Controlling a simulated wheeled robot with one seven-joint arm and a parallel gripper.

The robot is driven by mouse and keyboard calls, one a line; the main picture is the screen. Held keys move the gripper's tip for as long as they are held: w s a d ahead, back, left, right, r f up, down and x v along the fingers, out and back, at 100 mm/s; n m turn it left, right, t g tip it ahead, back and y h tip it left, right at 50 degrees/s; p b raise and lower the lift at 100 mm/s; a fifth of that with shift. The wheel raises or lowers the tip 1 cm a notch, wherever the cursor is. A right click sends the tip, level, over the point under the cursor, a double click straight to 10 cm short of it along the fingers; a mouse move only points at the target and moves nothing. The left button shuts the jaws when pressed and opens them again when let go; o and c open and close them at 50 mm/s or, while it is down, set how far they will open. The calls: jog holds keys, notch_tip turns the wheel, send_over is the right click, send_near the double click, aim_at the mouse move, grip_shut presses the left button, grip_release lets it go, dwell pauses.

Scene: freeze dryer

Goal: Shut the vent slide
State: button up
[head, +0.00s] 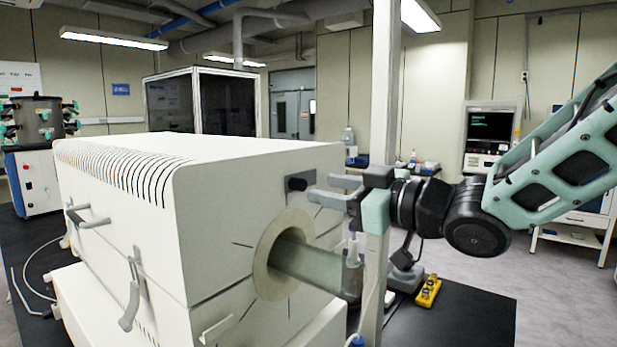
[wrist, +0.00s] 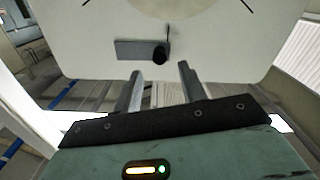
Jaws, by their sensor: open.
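The vent slide is a small dark grey plate (wrist: 130,48) on the end face of the white box-shaped unit (head: 118,160). A round black knob (wrist: 160,56) sits at the plate's right end in the wrist view. In the head view the slide (head: 294,184) shows above and beside the round tube port. My gripper (head: 322,188) is in front of that end face, its two fingers apart and pointing at the slide. In the wrist view my gripper (wrist: 160,71) has the knob roughly in line between its fingertips. Nothing is between the fingers, and they look short of the knob.
A glass tube (head: 310,266) sticks out of the pale ring (head: 268,258) below my gripper. A pale upright post (head: 384,100) stands close behind my gripper. A yellow block (head: 428,291) lies on the dark bench top (head: 470,315). A flask manifold (head: 40,125) stands at far left.

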aim_at(305, 184)
jog(key=p+x, duration=0.1)
jog(key=x, duration=0.4)
grip_shut()
jog(key=shift+w+d, duration=0.1)
